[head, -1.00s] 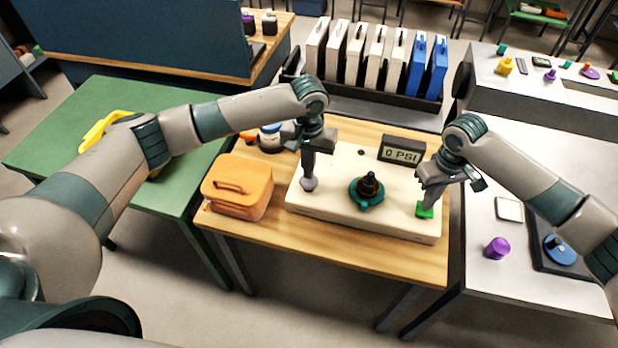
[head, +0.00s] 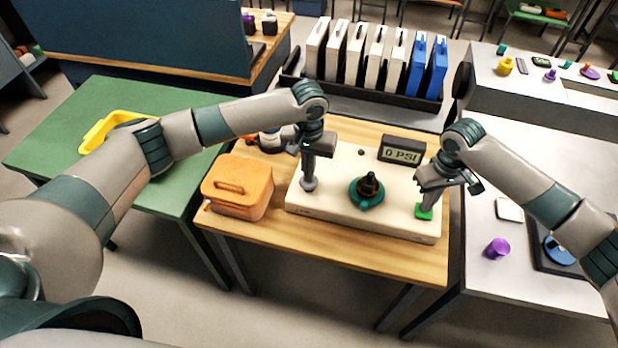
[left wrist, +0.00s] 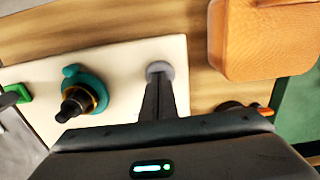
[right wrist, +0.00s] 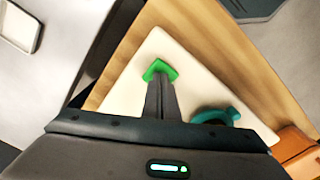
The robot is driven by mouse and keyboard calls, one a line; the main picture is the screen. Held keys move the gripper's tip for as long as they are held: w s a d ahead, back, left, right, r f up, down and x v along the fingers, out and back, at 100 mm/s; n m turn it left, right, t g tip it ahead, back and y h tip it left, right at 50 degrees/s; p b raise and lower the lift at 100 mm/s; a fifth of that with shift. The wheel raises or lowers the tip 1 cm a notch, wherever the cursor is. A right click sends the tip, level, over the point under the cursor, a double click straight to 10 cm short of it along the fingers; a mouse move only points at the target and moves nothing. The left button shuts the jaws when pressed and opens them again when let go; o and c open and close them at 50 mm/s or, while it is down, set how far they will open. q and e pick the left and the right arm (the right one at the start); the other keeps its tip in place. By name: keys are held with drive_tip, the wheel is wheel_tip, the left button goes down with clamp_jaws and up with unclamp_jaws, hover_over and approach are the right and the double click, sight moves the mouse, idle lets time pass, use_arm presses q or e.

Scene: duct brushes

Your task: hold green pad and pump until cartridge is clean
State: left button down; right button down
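A cream unit (head: 330,215) lies on the wooden table. A green pad (head: 424,212) is at its right end and a grey round knob, apparently the pump (head: 308,186), is at its left. A dark upright piece in a teal collar (head: 368,190), possibly the cartridge, stands between them. My left gripper (head: 309,178) is shut, its tips down at the pump knob; the knob also shows in the left wrist view (left wrist: 160,67). My right gripper (head: 427,204) is shut, its tips down on the green pad, also seen in the right wrist view (right wrist: 160,69). The display (head: 402,150) reads 0 PSI.
An orange case (head: 238,187) stands left of the unit. A dark rack (head: 370,98) of white and blue panels is behind. A purple cylinder (head: 498,248) is on the white right table (head: 480,285). A yellow tray (head: 100,130) is on the green left table.

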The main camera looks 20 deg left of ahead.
use_arm(q)
drive_tip(key=shift+f, duration=0.65)
drive_tip(key=shift+r, duration=1.15)
drive_tip(key=shift+f, duration=0.2)
idle(0.4)
